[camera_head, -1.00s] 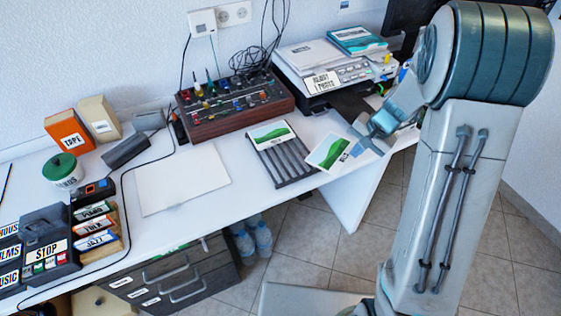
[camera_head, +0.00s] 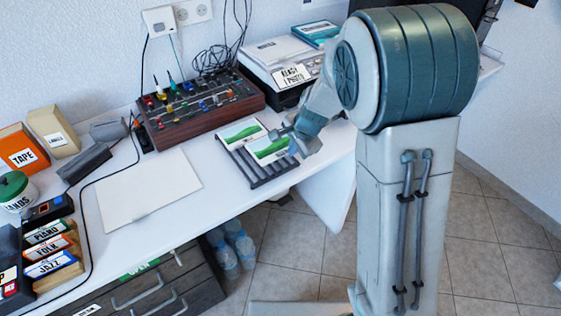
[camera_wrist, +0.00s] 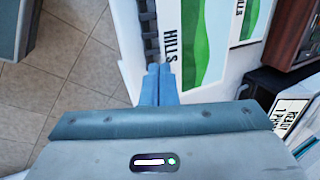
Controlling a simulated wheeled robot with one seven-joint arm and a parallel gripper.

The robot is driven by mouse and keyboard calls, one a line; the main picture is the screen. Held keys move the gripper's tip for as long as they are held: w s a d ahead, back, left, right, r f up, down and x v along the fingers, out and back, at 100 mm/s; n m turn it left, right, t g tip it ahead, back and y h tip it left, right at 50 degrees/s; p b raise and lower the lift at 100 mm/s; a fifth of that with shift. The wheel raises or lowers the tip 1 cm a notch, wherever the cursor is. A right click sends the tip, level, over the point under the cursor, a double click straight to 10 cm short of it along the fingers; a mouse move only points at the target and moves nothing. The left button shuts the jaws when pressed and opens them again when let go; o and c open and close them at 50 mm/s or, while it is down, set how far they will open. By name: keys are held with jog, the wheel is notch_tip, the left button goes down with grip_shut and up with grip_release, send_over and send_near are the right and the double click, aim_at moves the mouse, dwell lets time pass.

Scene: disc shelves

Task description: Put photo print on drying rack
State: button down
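The photo print (camera_head: 270,150), a white card with green hills and the word HILLS, is over the right part of the dark slatted drying rack (camera_head: 258,180). My gripper (camera_head: 281,143) is at the print's right edge. In the wrist view the fingers (camera_wrist: 158,75) are close together at the edge of the print (camera_wrist: 205,45), and they look shut on it. I cannot tell whether the print touches the slats. A second, similar print (camera_head: 240,133) lies on the rack's far part, and it also shows in the wrist view (camera_wrist: 248,20).
A mixer with coloured knobs (camera_head: 198,115) stands behind the rack. A printer (camera_head: 290,65) with a READY sign is at the back right. The desk's front edge is close to the rack.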

aim_at(282, 156)
jog(key=a+f, duration=0.1)
jog(key=a, duration=0.2)
jog(key=shift+s+f, duration=0.15)
jog(key=shift+f, duration=0.25)
jog(key=shift+f+b, duration=0.55)
jog(key=shift+f, duration=1.45)
jog(key=shift+f, duration=0.15)
jog(key=c, duration=1.7)
grip_release()
jog(key=shift+r, duration=0.2)
